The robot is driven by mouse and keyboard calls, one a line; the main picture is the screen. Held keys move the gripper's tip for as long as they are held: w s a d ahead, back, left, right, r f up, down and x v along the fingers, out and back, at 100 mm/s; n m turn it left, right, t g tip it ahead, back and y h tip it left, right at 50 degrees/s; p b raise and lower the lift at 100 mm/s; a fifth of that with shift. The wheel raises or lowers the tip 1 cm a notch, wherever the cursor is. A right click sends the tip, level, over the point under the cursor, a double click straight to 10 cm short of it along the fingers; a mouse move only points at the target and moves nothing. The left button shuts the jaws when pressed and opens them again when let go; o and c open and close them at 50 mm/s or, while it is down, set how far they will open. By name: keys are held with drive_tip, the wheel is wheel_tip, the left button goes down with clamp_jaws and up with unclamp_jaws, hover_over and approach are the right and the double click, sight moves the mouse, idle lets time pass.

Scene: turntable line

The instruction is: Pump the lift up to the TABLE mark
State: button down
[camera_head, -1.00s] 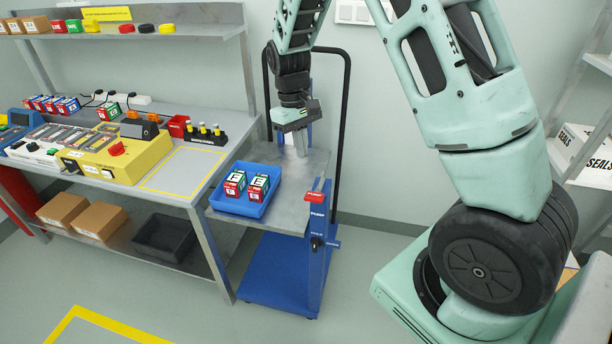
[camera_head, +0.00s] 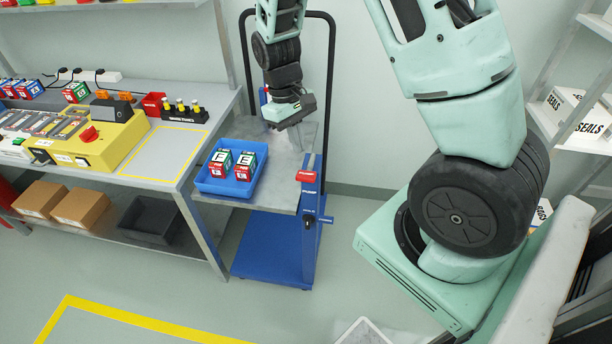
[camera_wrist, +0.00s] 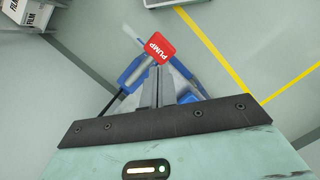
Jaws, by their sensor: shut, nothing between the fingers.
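The lift is a blue wheeled cart (camera_head: 262,260) with a grey platform (camera_head: 278,190) and a black push frame behind. Its platform stands a little below the workbench top. A red pad marked PUMP (camera_head: 309,177) tops the front blue post (camera_head: 310,235); the pad also shows large in the wrist view (camera_wrist: 161,46). I cannot make out a TABLE mark. My gripper (camera_head: 275,126) hangs tilted over the back of the platform, behind the pad. In the wrist view its fingers (camera_wrist: 158,70) are together and empty, pointing toward the pad; contact cannot be told.
A blue tray (camera_head: 216,189) with two boxes marked F and E sits on the platform. The workbench (camera_head: 190,160) with a yellow-outlined area stands close at left. A shelf with a SEALS box (camera_head: 575,118) is at right. Floor in front is open.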

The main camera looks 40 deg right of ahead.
sight(305, 174)
drive_tip(key=shift+b+x, duration=2.3)
drive_tip(key=shift+x, duration=0.55)
drive_tip(key=shift+f, duration=0.1)
